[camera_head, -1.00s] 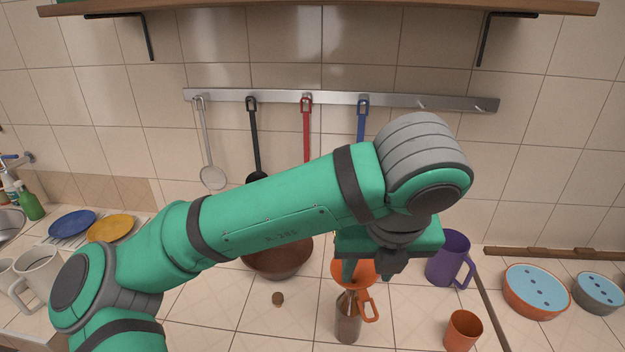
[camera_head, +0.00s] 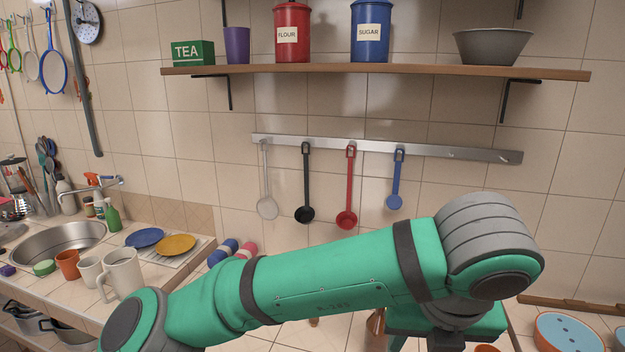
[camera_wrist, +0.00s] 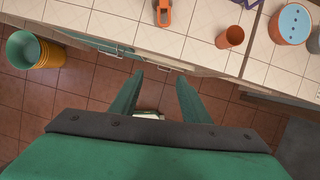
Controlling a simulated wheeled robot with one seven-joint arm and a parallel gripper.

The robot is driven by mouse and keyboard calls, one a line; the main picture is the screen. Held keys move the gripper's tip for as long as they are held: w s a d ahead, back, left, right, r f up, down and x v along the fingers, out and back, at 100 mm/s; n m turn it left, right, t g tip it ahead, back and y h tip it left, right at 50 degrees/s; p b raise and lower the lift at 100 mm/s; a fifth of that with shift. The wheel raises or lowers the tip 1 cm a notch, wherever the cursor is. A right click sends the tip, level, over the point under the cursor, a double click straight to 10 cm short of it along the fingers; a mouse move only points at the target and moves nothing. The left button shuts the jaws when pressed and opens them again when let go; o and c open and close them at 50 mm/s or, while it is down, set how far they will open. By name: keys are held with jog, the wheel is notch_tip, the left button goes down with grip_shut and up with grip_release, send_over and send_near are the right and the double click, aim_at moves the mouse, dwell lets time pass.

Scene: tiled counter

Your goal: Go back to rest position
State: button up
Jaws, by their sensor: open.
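My gripper (camera_wrist: 157,92) is open in the wrist view, with its two green fingers apart and nothing between them. Below it is the tiled floor, just in front of the counter's front edge. In the head view my green arm stretches across the lower part of the picture, bent down at its grey joint. The gripper end there is cut off by the bottom edge, so its fingers are hidden.
An orange cup (camera_wrist: 230,37) and a blue-topped bowl (camera_wrist: 290,24) stand on the counter. Stacked buckets (camera_wrist: 36,50) stand on the floor at left. Mugs (camera_head: 121,273), plates (camera_head: 176,244) and a sink (camera_head: 58,241) are at left. A shelf (camera_head: 380,70) and hanging utensils (camera_head: 347,215) line the wall.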

jog(key=w+d+f+n+h, duration=0.25)
jog(key=d+n+h, duration=0.55)
jog(key=d+h, duration=0.6)
jog(key=w+a+f+n+t, duration=0.55)
jog(key=f+n+t, duration=0.3)
jog(key=n, duration=0.75)
jog(key=s+a+f+n+t+y, duration=0.25)
jog(key=a+f+n+y, duration=0.2)
jog(key=f, duration=0.25)
jog(key=s+a+f+n+t+y, duration=0.2)
jog(key=s+a+f+n+y, duration=0.15)
jog(key=a+f+n, duration=0.35)
jog(key=s+a+f+n+y, duration=0.3)
jog(key=s+a+f+y, duration=0.3)
jog(key=s+f, duration=0.55)
jog(key=s+a+g, duration=0.1)
jog(key=s+a, duration=0.2)
jog(key=s, duration=0.5)
jog(key=s+a, duration=0.3)
jog(key=s, duration=0.5)
jog(key=shift+a+r+m+g, duration=0.2)
jog(key=shift+r+m+g, duration=0.2)
jog(key=shift+m, duration=0.05)
